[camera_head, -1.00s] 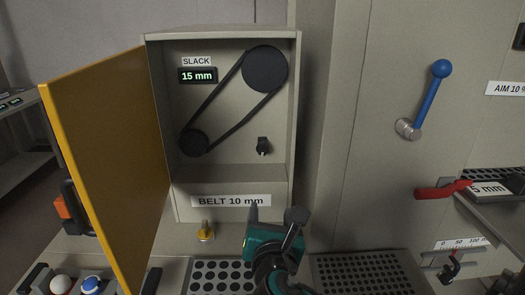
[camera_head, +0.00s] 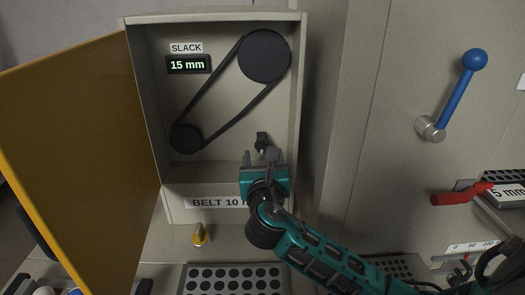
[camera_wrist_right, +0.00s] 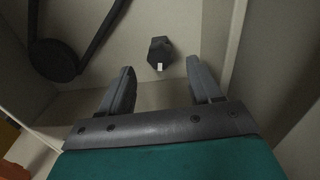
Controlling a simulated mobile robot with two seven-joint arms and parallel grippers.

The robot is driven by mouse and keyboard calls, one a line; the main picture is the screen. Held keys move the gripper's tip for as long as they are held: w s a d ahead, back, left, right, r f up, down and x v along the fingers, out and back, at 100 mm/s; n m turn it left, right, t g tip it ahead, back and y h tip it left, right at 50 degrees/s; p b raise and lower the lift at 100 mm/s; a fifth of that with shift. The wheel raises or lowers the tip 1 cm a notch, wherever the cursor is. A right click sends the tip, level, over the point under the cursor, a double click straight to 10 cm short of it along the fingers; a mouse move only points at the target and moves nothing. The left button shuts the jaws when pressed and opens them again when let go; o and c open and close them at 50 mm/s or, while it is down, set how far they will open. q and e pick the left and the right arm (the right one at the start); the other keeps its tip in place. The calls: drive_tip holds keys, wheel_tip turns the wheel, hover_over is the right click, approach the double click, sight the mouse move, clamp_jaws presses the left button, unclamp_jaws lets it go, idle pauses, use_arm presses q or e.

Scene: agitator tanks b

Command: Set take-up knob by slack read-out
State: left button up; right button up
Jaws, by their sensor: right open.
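The take-up knob (camera_head: 262,139) is small and black, on the back wall of the open belt cabinet, right of the belt. In the right wrist view the knob (camera_wrist_right: 160,52) shows a white mark pointing down. The slack read-out (camera_head: 188,65) reads 15 mm. A label (camera_head: 205,203) on the cabinet's lower front shows "BELT 10", its end hidden by my arm. My right gripper (camera_head: 263,157) is open and empty, just below and in front of the knob. In the right wrist view its fingers (camera_wrist_right: 162,85) are spread, the knob beyond them and between them. My left gripper is not in view.
The yellow door (camera_head: 80,150) stands open on the left. The cabinet's right wall (camera_head: 297,110) is close beside my right gripper. A black belt (camera_head: 212,95) runs over two pulleys. A blue lever (camera_head: 461,90) and red handle (camera_head: 460,196) are to the right.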

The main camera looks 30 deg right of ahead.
sight(262, 147)
drive_tip(key=x, duration=0.3)
drive_tip(key=shift+w+d, duration=0.15)
drive_tip(key=shift+w, duration=0.1)
drive_tip(key=shift+w+d, duration=0.1)
drive_tip(key=shift+w, duration=0.1)
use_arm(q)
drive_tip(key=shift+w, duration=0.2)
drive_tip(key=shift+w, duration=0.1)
use_arm(e)
drive_tip(key=shift+c, duration=0.3)
drive_tip(key=c, duration=1)
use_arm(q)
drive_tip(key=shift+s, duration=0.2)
